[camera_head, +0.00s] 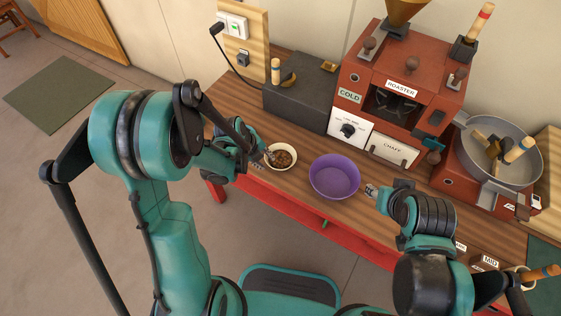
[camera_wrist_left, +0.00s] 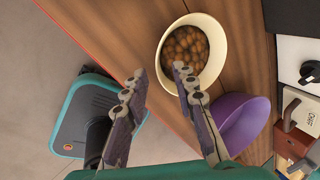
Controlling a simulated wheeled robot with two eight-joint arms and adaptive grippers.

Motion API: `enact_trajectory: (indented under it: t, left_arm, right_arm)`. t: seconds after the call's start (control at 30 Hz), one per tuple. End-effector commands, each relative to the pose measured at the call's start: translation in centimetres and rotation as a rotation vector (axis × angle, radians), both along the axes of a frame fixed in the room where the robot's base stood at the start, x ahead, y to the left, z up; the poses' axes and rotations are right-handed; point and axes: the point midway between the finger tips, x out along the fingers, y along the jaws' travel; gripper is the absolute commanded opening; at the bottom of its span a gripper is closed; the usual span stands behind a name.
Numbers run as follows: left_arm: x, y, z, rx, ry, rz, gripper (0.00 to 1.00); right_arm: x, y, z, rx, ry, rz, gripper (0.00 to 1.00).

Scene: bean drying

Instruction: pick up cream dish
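The cream dish (camera_head: 294,163) stands upright on the wooden bench and holds brown beans; it also shows in the left wrist view (camera_wrist_left: 219,44). My left gripper (camera_head: 265,154) is at the dish's left side in the head view. In the left wrist view its two fingers (camera_wrist_left: 159,73) are apart with nothing between the tips. One fingertip overlaps the dish's near rim and the other is outside it; contact cannot be told. My right gripper (camera_head: 371,191) is right of the purple bowl, small in view, and its opening is unclear.
The purple bowl (camera_head: 334,188) stands right of the dish, close to it. The red roaster (camera_head: 410,75), a dark box (camera_head: 301,94) and a grey round pan (camera_head: 511,173) stand behind and right. The bench's front edge is close to the dish. Bare bench lies to its left.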

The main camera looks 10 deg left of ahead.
Motion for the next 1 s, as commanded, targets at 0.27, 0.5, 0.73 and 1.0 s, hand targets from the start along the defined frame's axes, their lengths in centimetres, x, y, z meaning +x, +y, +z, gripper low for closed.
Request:
enact_trajectory:
  t: [0.27,0.5,0.73,1.0]
  left_arm:
    - [0.6,-0.5,-1.8,0.000,0.000,0.000,0.27]
    - [0.6,-0.5,-1.7,0.000,0.000,0.000,0.00]
    - [0.6,-0.5,-1.7,-0.001,-0.001,0.000,0.00]
    - [0.6,-0.5,-0.7,-0.001,-0.001,0.000,0.00]
  right_arm:
    - [0.0,0.0,-0.9,0.000,0.000,0.000,0.40]
    - [0.0,0.0,-0.9,0.000,0.000,0.000,0.40]
    - [0.0,0.0,-0.9,0.000,0.000,0.000,0.40]
    - [0.0,0.0,-0.3,0.000,0.000,0.000,0.40]
